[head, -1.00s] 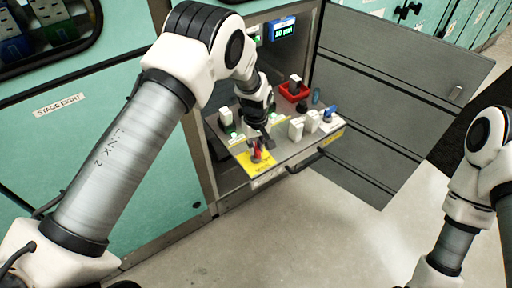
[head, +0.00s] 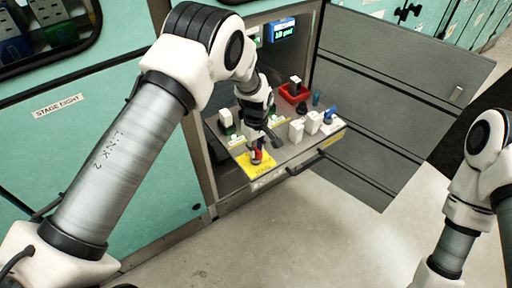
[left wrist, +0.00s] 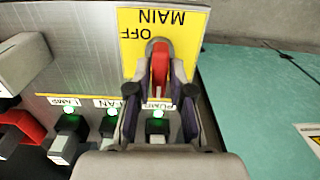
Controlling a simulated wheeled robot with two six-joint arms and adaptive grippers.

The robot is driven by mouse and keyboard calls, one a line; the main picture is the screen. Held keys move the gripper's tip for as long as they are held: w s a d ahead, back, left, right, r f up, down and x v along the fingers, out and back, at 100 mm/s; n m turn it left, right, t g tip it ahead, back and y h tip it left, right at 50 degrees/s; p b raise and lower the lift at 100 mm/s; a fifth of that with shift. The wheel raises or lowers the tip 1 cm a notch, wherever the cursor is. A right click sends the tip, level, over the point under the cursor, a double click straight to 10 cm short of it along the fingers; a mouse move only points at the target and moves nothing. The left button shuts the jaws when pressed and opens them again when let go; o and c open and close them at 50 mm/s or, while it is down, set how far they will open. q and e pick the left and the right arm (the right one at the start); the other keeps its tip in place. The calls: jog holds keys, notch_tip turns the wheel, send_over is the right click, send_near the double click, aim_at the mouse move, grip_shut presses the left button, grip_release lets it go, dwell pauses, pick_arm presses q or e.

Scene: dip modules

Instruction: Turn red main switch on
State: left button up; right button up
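The red main switch (left wrist: 159,66) is a red lever on a yellow plate (left wrist: 190,47) marked MAIN and OFF, which reads upside down in the left wrist view. In the head view the switch (head: 257,155) stands at the front left corner of the pulled-out panel. My left gripper (left wrist: 160,76) points down at it, with one finger on each side of the lever. The fingers look spread, with the lever close between their tips; firm contact cannot be made out. My right arm shows at the right edge of the head view, but its gripper is out of view.
Behind the plate are small switches (left wrist: 157,127) with green lights and labels such as PUMP, FAN and LAMP. White blocks (head: 296,130), a blue-handled part (head: 330,114) and a red tray (head: 294,97) share the panel (head: 283,155). An open grey door (head: 400,75) stands to the right.

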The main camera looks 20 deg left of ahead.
pick_arm(q)
jog(key=shift+o, duration=0.7)
jog(key=shift+w+r, duration=0.1)
jog(key=shift+r, duration=0.25)
notch_tip(320, 180, up, 11)
jog(key=shift+r, duration=0.1)
